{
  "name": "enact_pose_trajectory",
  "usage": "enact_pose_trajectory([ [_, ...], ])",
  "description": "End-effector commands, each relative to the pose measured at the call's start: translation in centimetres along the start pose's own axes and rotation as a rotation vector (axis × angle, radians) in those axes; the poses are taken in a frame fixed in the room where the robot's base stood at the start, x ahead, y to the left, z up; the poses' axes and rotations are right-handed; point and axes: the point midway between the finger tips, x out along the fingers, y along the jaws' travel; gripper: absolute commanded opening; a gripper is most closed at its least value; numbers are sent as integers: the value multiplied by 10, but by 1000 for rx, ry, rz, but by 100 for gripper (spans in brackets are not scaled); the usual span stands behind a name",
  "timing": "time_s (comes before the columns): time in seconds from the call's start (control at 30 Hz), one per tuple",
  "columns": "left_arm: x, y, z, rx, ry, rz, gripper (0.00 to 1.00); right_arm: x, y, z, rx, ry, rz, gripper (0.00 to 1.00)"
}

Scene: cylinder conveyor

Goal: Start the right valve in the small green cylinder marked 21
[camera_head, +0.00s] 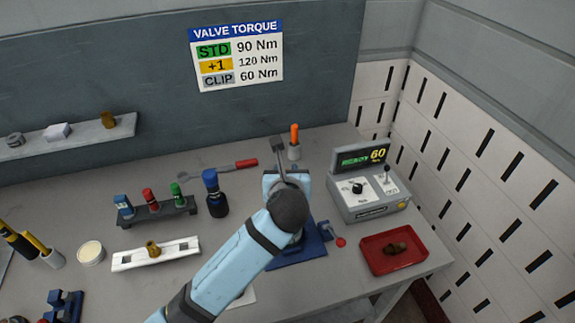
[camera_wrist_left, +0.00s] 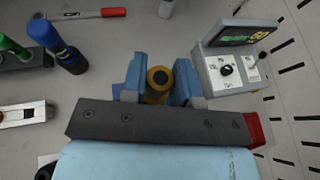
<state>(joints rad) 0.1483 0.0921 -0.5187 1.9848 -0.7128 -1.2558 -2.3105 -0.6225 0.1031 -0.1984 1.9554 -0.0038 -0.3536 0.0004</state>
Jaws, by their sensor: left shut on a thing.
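My left gripper (camera_head: 286,183) is over the dark blue clamp stand (camera_head: 312,248) in the middle of the table. In the left wrist view its two blue fingers (camera_wrist_left: 160,80) are shut on a brass valve (camera_wrist_left: 155,97) with a dark round top. My arm and gripper hide what is under the valve. I see no green cylinder marked 21, and cannot tell whether the valve touches one. Another brass valve (camera_head: 153,249) sits on the white rack (camera_head: 185,246). My right gripper is not in view.
The control box (camera_head: 372,207) displays 60. A red tray (camera_head: 378,266) holds brown pieces. A wall sign (camera_head: 237,55) lists STD 90, +1 120, CLIP 60 Nm. A blue-capped bottle (camera_head: 216,198), a small bottle rack (camera_head: 160,214) and a red-handled wrench (camera_head: 220,169) are left of my gripper.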

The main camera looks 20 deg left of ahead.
Motion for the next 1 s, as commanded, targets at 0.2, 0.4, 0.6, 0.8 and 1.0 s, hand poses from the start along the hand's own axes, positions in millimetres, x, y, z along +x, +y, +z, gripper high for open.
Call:
enact_pose_trajectory([
  [0.2, 9, 0, -23, 1, 2, -1, 0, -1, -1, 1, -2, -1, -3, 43],
  [0.4, 16, 0, -38, 2, -1, -1, 0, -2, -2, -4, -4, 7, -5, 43],
  [0.6, 19, 0, -46, 0, -1, -2, 0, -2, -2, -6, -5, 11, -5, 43],
  [0.8, 20, 0, -47, 0, -1, -3, 0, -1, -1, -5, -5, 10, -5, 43],
  [1.0, 20, 0, -47, 0, -1, -2, 0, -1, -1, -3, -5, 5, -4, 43],
])
